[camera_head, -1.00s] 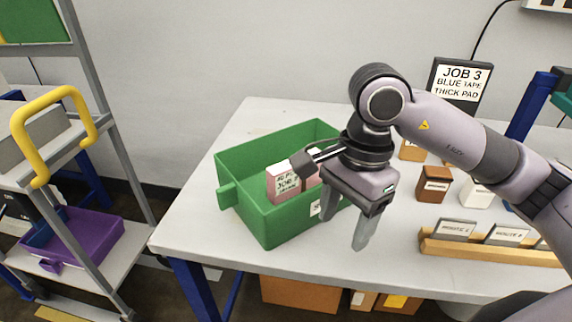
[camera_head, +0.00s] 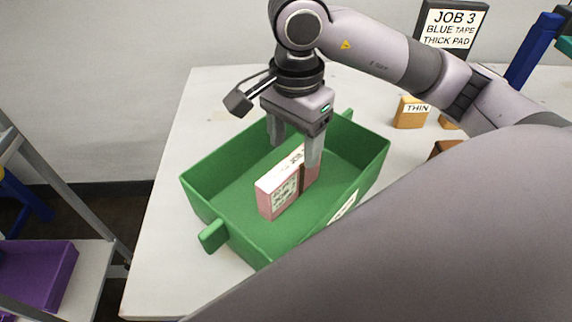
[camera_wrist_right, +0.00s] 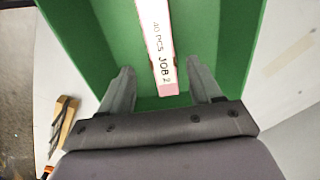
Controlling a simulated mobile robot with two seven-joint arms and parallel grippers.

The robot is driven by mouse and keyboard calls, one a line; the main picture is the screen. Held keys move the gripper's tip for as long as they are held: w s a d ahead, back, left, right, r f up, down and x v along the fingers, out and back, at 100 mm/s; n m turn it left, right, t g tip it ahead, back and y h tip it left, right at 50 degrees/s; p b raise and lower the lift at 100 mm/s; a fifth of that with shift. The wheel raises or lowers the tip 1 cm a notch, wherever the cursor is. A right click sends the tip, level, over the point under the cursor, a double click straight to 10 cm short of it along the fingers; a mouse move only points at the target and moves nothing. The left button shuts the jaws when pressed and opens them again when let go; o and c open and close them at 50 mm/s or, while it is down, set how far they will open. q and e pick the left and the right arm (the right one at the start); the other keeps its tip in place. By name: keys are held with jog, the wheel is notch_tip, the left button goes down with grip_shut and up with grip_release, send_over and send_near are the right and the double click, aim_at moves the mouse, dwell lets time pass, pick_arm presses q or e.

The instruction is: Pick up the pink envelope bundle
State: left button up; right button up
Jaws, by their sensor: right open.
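The pink envelope bundle (camera_head: 283,190) stands on its narrow edge inside the green bin (camera_head: 218,210), with a white label and a dark band around it. In the right wrist view the bundle (camera_wrist_right: 160,45) shows its narrow top, reading "40 PCS JOB 2". My right gripper (camera_head: 295,155) is open and points down into the bin over the bundle's far end. In the wrist view its two fingers (camera_wrist_right: 157,80) lie on either side of the bundle's near end, with gaps on both sides. My left gripper is not in view.
The bin's walls surround the bundle and the fingers. A "JOB 3" sign (camera_head: 451,27) and small boxes, one marked "THIN" (camera_head: 411,113), stand to the right. A purple bin (camera_head: 38,275) sits on a rack at the lower left. The table left of the bin is clear.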

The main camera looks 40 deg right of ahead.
aim_at(290, 163)
jog(key=f, duration=0.5)
jog(key=shift+w+a+f, duration=0.1)
jog(key=shift+a+f, duration=0.1)
jog(key=shift+a, duration=0.05)
jog(key=shift+c, duration=0.3)
jog(key=c, duration=1)
jog(key=shift+c, duration=0.3)
jog(key=shift+r, duration=0.15)
